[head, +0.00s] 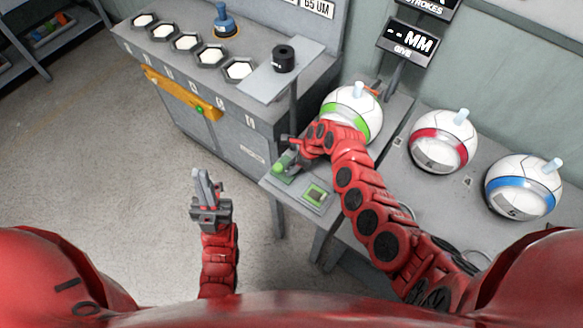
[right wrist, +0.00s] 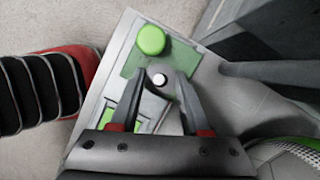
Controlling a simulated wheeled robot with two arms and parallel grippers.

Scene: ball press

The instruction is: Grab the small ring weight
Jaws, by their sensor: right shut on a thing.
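My right gripper (head: 286,154) is low over the front corner of the grey bench, beside a green button (head: 283,166). In the right wrist view its two fingers (right wrist: 162,80) are closed on a small grey piece with a round white spot (right wrist: 158,80), which I take to be the small ring weight. Its outline is partly hidden by the fingers, and I cannot tell whether it touches the panel. The green button (right wrist: 151,40) is just beyond the fingertips. My left gripper (head: 205,184) points up over bare floor, with no object seen in it; its finger gap is unclear.
White balls with green (head: 345,100), red (head: 442,140) and blue (head: 522,187) bands stand on the right bench. A grey cabinet (head: 225,120) has several hexagonal pads.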

